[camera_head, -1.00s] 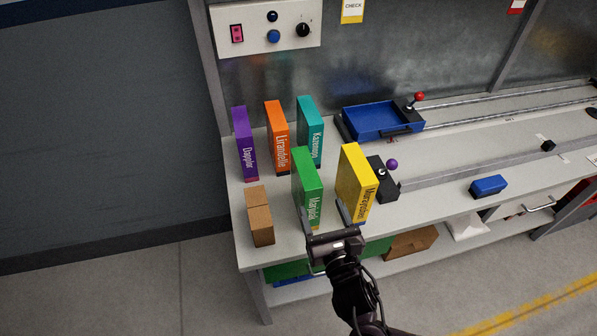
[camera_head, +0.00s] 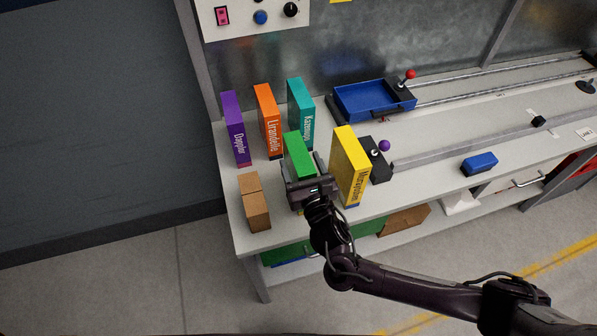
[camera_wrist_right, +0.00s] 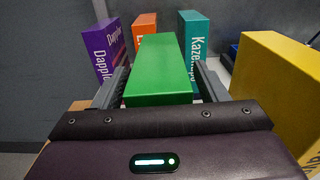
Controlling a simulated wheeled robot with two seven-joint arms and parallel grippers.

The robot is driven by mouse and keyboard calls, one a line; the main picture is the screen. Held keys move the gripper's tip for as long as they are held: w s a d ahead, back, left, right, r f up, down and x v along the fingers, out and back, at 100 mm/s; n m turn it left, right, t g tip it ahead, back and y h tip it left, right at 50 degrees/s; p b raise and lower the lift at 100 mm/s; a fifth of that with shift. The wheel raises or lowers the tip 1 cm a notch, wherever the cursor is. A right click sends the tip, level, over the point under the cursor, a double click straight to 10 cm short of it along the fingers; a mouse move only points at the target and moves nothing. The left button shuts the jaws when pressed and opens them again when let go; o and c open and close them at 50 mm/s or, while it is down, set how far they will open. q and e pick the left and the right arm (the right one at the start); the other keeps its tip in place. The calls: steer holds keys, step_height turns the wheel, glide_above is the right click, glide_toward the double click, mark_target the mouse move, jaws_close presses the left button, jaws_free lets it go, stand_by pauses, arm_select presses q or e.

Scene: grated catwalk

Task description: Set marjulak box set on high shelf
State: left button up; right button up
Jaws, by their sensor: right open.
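The green Marjulak box (camera_head: 298,152) stands upright on the workbench, in the front row of boxes. My right gripper (camera_head: 304,172) is at the front of it and hides its lower part and label in the head view. In the right wrist view the green box (camera_wrist_right: 160,70) stands between the two fingers of my right gripper (camera_wrist_right: 160,88). The jaws are open, with a finger on either side of the box. My left gripper is not in view. No high shelf can be made out in these frames.
A yellow box (camera_head: 351,165) stands close on the right. Purple (camera_head: 235,130), orange (camera_head: 268,122) and teal (camera_head: 301,110) boxes stand behind. Brown boxes (camera_head: 254,205) sit at the left. A blue tray (camera_head: 372,98) and blue block (camera_head: 479,163) lie farther right.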

jaws_close()
steer(key=shift+w, duration=0.1)
stand_by(0.4)
steer(key=shift+r, duration=0.1)
